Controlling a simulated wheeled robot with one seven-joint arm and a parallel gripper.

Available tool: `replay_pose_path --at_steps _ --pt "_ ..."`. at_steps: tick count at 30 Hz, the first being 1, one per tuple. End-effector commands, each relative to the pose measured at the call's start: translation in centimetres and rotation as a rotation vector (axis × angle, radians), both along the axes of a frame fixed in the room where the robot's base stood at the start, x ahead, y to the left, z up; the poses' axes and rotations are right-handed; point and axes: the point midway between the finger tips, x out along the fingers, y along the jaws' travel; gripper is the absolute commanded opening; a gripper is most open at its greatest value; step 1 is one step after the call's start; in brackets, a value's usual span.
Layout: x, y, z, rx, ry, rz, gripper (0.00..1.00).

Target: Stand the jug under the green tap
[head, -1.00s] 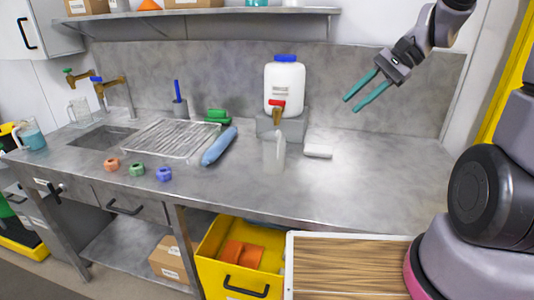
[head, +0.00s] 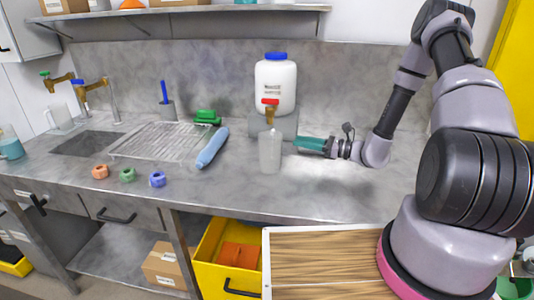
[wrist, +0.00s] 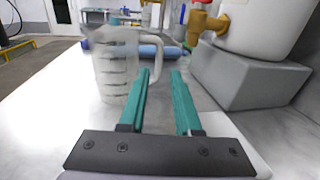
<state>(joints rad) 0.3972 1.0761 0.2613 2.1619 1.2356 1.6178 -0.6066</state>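A translucent jug (head: 270,150) stands upright on the counter in front of the white container; its handle side faces my gripper. In the wrist view the jug (wrist: 115,72) shows measuring marks, its handle just beyond and between my fingertips. My gripper (wrist: 160,78) is open, with teal fingers, low over the counter; in the head view my gripper (head: 297,143) is right of the jug. Contact cannot be told. The green-handled tap (head: 58,80) is at the far left, beside a blue-handled tap (head: 92,84). Another clear jug (head: 60,117) stands near these taps.
The white container (head: 275,82) has a red-handled tap (head: 270,106) and stands on a grey block (head: 287,124). A blue bottle-like object (head: 212,148), a drying rack (head: 150,142) and the sink (head: 85,144) lie leftward. A jug with teal liquid (head: 10,148) stands far left.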

Motion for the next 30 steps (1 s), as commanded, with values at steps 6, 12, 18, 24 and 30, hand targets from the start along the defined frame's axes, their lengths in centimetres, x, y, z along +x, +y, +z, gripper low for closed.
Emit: replay_pose_path --at_steps 6,12,18,24,30 --pt "1.3 3.3 0.0 0.002 -0.001 0.003 0.32" --pt "2.0 4.9 0.0 0.001 0.001 0.002 0.32" --pt "2.9 7.3 0.2 0.001 -0.002 0.004 0.32" --pt "3.8 9.5 0.2 0.001 0.001 0.002 0.32" --pt "4.0 9.7 0.2 0.0 0.001 0.001 0.32"
